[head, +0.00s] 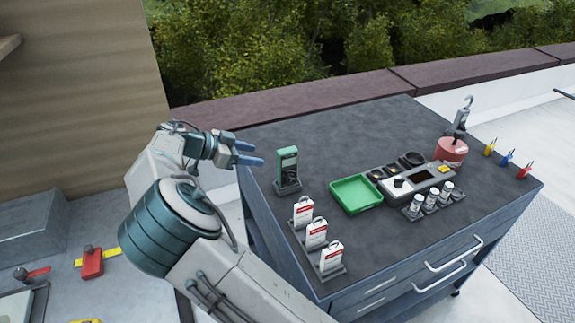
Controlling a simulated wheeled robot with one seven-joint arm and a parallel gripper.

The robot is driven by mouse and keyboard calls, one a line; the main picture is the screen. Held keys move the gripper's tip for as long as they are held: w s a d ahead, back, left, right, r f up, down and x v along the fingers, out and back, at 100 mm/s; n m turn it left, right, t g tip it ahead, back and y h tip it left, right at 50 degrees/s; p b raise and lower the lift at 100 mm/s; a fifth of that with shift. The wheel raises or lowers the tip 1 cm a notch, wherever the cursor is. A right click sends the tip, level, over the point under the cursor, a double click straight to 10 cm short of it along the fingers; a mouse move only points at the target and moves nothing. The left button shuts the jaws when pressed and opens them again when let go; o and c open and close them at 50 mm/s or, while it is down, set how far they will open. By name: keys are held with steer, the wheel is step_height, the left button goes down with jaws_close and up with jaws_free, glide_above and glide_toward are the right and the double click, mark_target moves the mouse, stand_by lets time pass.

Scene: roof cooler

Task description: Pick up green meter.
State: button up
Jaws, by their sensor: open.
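The green meter (288,168) stands upright in a dark holder near the left edge of the grey-topped cabinet (340,136). It has a green body with a dark face. My gripper (258,154) is open and empty, with its blue fingers pointing right. In the picture it is just left of the meter and near the height of its top. I cannot tell the exact distance between them. The meter's back is hidden.
Right of the meter is a green tray (334,189). Several white tags (317,234) stand in front. The tabletop's back is clear.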

mark_target(287, 160)
steer(key=p+x, duration=0.1)
steer(key=x, duration=0.6)
steer(key=shift+w+d+f, duration=0.1)
steer(key=shift+d+f, duration=0.05)
steer(key=shift+d, duration=0.05)
steer(key=p+x, duration=0.1)
steer(key=x, duration=0.1)
steer(key=p+x, duration=0.1)
steer(key=x, duration=0.1)
steer(key=shift+w+d, duration=0.15)
steer(key=shift+w, duration=0.15)
steer(key=shift+w+d+f, duration=0.1)
steer(key=shift+d+f, duration=0.15)
steer(key=shift+d, duration=0.05)
jaws_close()
